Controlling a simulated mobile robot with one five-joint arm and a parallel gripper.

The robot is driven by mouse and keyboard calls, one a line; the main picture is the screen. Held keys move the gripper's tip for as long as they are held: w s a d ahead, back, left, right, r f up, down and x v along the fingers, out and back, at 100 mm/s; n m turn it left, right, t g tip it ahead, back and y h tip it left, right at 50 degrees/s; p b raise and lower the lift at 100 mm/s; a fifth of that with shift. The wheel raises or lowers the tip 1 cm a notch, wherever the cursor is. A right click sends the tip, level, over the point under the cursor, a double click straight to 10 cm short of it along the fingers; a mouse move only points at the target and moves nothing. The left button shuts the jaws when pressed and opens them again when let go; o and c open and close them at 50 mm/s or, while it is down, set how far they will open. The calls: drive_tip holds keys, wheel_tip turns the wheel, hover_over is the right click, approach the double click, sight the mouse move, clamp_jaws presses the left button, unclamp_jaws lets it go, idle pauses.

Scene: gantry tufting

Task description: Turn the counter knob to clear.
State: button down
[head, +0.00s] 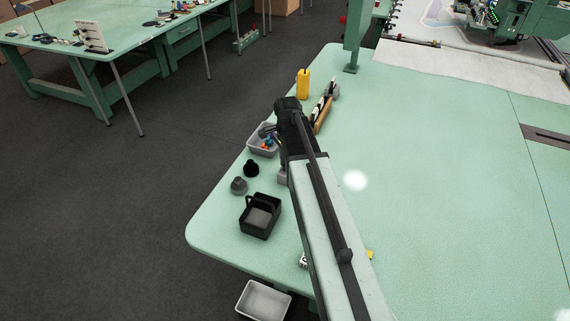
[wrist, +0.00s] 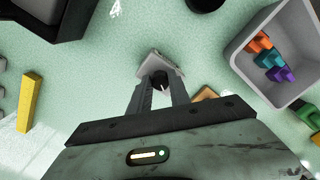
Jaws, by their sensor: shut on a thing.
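The counter is a small grey box (wrist: 152,62) on the green table, and its edge also shows beside my arm in the head view (head: 283,179). A dark round knob (wrist: 160,77) on the counter sits between my fingertips in the wrist view. My gripper (wrist: 162,83) is shut on the knob, with one finger on each side. In the head view my arm hides the gripper and most of the counter. The counter's display and the knob's marks cannot be read.
A grey bin (wrist: 240,58) with orange, teal and purple pieces stands close on the right in the wrist view. A black caddy (head: 245,229), a grey spool (head: 238,186) and a black spool (head: 251,168) stand near the table edge. A yellow bottle (head: 303,84) stands farther back.

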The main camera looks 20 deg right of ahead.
drive_tip(key=c, duration=1.2)
unclamp_jaws()
wheel_tip(320, 180, up, 8)
drive_tip(key=p, duration=0.8)
drive_tip(key=shift+f, duration=0.1)
drive_tip(key=shift+s+a+f, duration=0.1)
